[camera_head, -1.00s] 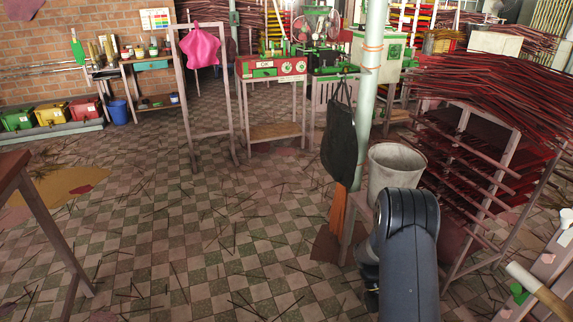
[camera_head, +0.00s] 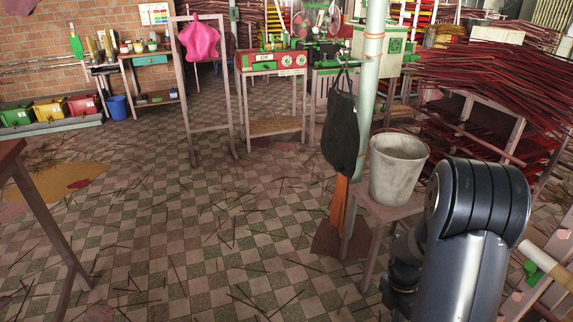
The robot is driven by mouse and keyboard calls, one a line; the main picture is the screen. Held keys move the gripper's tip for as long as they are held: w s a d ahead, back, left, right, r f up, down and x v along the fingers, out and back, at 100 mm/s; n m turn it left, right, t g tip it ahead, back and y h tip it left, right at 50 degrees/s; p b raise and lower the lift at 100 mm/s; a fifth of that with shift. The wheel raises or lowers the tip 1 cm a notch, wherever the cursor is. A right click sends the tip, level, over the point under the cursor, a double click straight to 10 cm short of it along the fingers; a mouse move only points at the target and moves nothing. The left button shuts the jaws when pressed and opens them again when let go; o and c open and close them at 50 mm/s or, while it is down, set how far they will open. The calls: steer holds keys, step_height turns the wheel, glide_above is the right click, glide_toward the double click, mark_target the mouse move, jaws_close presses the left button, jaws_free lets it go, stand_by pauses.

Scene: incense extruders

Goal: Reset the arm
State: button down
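My arm (camera_head: 470,240) shows at the lower right of the head view. It is dark and bent, with a rounded joint at the top and a link running down to the bottom edge. Dark parts of it also show lower left of that joint, near the bottom edge. I cannot make out my gripper's fingers in this view. The arm hides part of the stand and the rack behind it.
A grey bucket (camera_head: 397,168) sits on a wooden stand beside a pale post (camera_head: 368,90) with a black bag (camera_head: 341,130). A rack of red sticks (camera_head: 490,85) stands at right. The tiled floor (camera_head: 200,230) in the middle is open, with scattered sticks.

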step_height(320, 180, up, 14)
steer(key=s+t+p, duration=0.1)
steer(key=t, duration=0.2)
steer(key=shift+d+y, duration=0.25)
steer(key=shift+y, duration=0.15)
stand_by(0.4)
